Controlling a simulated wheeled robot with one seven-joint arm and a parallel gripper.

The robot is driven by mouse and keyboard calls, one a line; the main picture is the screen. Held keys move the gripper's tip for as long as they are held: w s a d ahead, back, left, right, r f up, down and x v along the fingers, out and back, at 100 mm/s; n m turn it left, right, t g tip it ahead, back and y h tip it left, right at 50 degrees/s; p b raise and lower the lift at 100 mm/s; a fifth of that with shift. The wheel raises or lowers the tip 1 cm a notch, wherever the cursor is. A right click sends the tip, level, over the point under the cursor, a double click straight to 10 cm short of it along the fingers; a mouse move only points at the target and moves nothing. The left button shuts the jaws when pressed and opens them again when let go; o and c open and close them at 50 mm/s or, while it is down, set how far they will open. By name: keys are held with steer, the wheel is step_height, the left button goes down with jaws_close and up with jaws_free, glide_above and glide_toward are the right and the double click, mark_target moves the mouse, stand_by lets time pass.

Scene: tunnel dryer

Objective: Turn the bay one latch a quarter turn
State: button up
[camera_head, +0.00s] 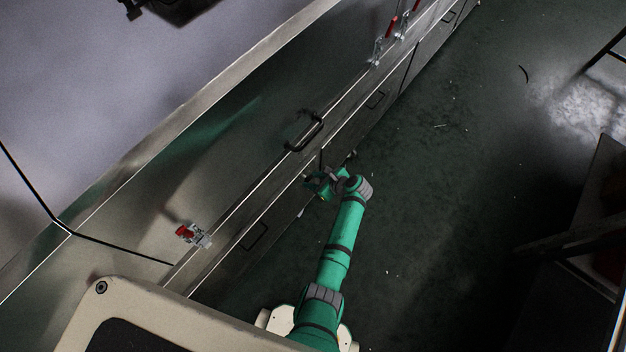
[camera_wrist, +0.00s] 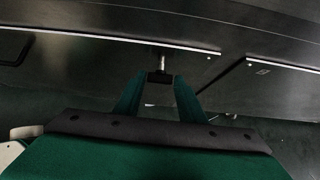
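A small latch with a dark head and a bright metal stem (camera_wrist: 162,62) stands out from the dryer's side in the wrist view. My gripper (camera_wrist: 160,78) points at the panel, and its two green fingers sit on either side of the dark head with no clear gap. It looks shut on the latch head. In the head view my gripper (camera_head: 322,184) is close against the dryer's side, beside a seam between lower panels. There the latch is hidden by the gripper. No bay label is readable.
A black bar handle (camera_head: 305,132) is on the panel just above my gripper. A red toggle clamp (camera_head: 193,235) is at lower left, and red-handled clamps (camera_head: 390,28) are further along. The dark floor (camera_head: 440,200) right of my arm is clear. A dark bench (camera_head: 590,240) stands at right.

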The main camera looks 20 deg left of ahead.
steer(key=shift+o, duration=1.3)
steer(key=v, duration=1)
steer(key=shift+d+r, duration=0.25)
steer(key=shift+r, duration=0.05)
steer(key=s+d+f+n+t+h, duration=0.25)
steer(key=s+d+f, duration=0.2)
steer(key=s, duration=0.45)
steer(key=s+d+r+n+t+h, duration=0.1)
steer(key=s+d+n+t+h, duration=0.15)
steer(key=s, duration=0.25)
steer(key=s+d+r+n+t+h, duration=0.1)
steer(key=s+d+r+n+h, duration=0.1)
steer(key=s+n, duration=0.25)
steer(key=s+r+n+t, duration=0.2)
steer(key=s+r+n, duration=0.2)
steer(key=r, duration=0.5)
steer(key=s+r+n+t+h, duration=0.1)
steer(key=s+r+n, duration=0.3)
steer(key=r, duration=0.6)
steer(key=s+r+n+t, duration=0.3)
steer(key=s+r, duration=0.3)
steer(key=r, duration=0.3)
steer(key=shift+s+n+h, duration=0.2)
steer(key=shift+n+h, duration=0.1)
steer(key=shift+n, duration=0.45)
steer(key=shift+r, duration=0.15)
